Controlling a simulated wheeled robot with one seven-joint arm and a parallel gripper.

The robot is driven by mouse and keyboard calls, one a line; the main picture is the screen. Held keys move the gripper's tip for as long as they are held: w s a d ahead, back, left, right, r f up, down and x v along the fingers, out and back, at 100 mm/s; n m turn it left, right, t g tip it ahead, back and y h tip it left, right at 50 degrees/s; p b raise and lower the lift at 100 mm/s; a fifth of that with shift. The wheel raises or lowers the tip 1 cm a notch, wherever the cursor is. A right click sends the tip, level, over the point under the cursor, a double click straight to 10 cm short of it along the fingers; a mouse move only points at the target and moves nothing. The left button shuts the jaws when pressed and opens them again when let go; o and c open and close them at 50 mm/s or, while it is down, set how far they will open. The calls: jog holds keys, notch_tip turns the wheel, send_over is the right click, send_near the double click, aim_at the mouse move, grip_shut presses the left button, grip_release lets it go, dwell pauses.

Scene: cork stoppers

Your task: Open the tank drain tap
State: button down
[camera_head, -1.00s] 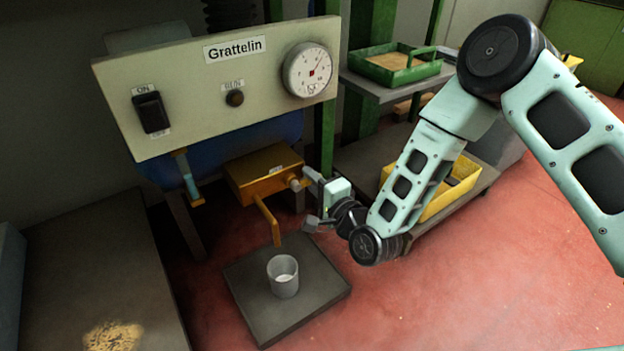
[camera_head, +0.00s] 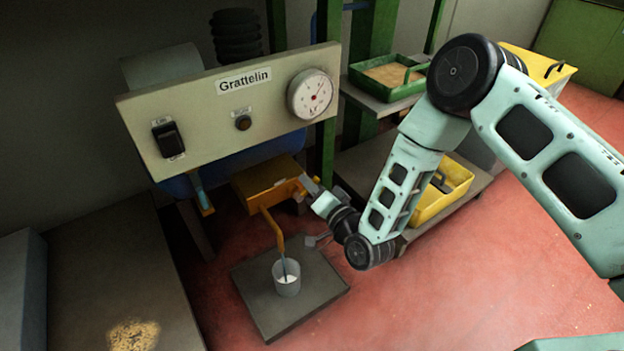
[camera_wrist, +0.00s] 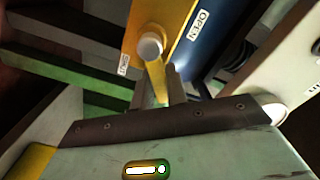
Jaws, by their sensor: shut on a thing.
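The orange-yellow tank drain tap (camera_head: 262,186) sits under the grey panel, with its bent spout (camera_head: 275,232) pointing down. A thin bluish stream (camera_head: 284,268) runs from the spout into a grey cup (camera_head: 287,284) with pale contents. My gripper (camera_head: 310,188) is at the tap's right end, shut on the tap lever. In the wrist view, the yellow lever (camera_wrist: 155,75) runs from a round pale pivot (camera_wrist: 150,45) down between my fingertips (camera_wrist: 165,90). A label reading OPEN (camera_wrist: 197,25) is right of the pivot; a smaller label (camera_wrist: 124,64) is left of it.
The cup stands on a dark square plate (camera_head: 322,298) on the red floor. The panel (camera_head: 195,95) has a black switch (camera_head: 168,139) and a dial (camera_head: 310,95). A yellow crate (camera_head: 455,190) and green tray (camera_head: 367,88) are behind my arm.

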jog(key=shift+s+r+n+p, duration=0.1)
jog(key=shift+n+p, duration=0.2)
jog(key=shift+n, duration=0.2)
jog(key=c, duration=1.4)
grip_release()
jog(key=p+v, duration=0.7)
jog(key=v, duration=1)
jog(key=shift+s+d, duration=0.1)
jog(key=shift+s, duration=0.05)
